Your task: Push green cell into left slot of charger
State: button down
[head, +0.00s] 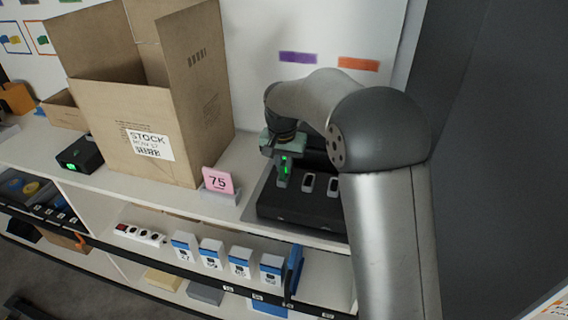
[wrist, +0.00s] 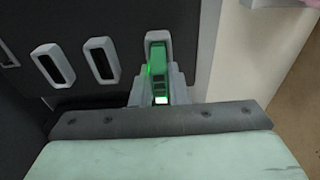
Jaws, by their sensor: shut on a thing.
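The black charger (head: 291,210) sits on the upper shelf under my arm. Its two empty white-rimmed slots, the middle (head: 308,182) and right (head: 333,186), show in the head view. They appear left of the cell in the wrist view, as the middle slot (wrist: 101,61) and right slot (wrist: 53,65). My gripper (head: 283,181) is shut on the green cell (head: 285,163), at the charger's left slot. In the wrist view the cell (wrist: 158,68) stands between the grey fingers (wrist: 158,92), its far end at the left slot's rim (wrist: 158,35). How deep it sits is hidden.
A pink "75" sign (head: 217,181) and an open stock carton (head: 140,110) stand left of the charger. A black box with a green light (head: 80,155) is farther left. Several blue-white boxes (head: 211,253) line the shelf below. A wall is close behind.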

aim_at(282, 166)
jog(key=c, duration=1.3)
grip_release()
jog(key=shift+c, duration=0.2)
notch_tip(282, 166, up, 17)
jog(key=s, duration=0.2)
jog(key=shift+a, duration=0.25)
